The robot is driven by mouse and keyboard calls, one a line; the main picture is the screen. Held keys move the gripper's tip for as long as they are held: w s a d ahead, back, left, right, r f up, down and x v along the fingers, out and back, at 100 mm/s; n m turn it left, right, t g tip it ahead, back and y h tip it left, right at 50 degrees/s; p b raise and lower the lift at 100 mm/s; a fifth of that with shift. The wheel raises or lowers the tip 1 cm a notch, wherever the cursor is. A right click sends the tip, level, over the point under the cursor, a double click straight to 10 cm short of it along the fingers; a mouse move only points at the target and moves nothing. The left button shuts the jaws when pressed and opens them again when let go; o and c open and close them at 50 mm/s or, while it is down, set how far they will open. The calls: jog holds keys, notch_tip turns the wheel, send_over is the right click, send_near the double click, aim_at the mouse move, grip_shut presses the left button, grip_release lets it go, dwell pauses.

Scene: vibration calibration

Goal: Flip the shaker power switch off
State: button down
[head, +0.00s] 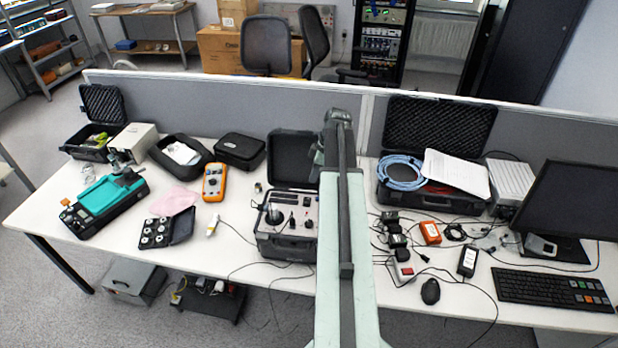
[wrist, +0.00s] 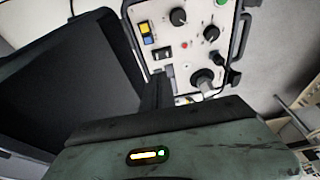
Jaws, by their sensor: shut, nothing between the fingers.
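The shaker's panel (head: 303,212) sits in an open black case on the table, left of my arm. In the wrist view the panel (wrist: 180,62) shows black knobs, a yellow-and-blue piece (wrist: 147,33) and a black rocker-style switch (wrist: 162,53). I cannot tell which is the power switch or its position. My gripper (wrist: 158,80) is shut and empty, with its dark fingertips over the panel's lower edge in the picture, just below the black switch. I cannot tell whether they touch. In the head view my arm hides the gripper.
The open case lid (head: 291,158) stands behind the panel and fills the left of the wrist view (wrist: 65,85). An orange multimeter (head: 214,182) and a small black case (head: 167,229) lie to the left. Cables and adapters clutter the table right of my arm.

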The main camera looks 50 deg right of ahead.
jog(key=p+v, duration=0.1)
jog(key=v, duration=0.2)
jog(key=p+v, duration=0.1)
jog(key=shift+w+d+r+p, duration=0.25)
jog(key=shift+d+p, duration=0.05)
jog(key=shift+d, duration=0.05)
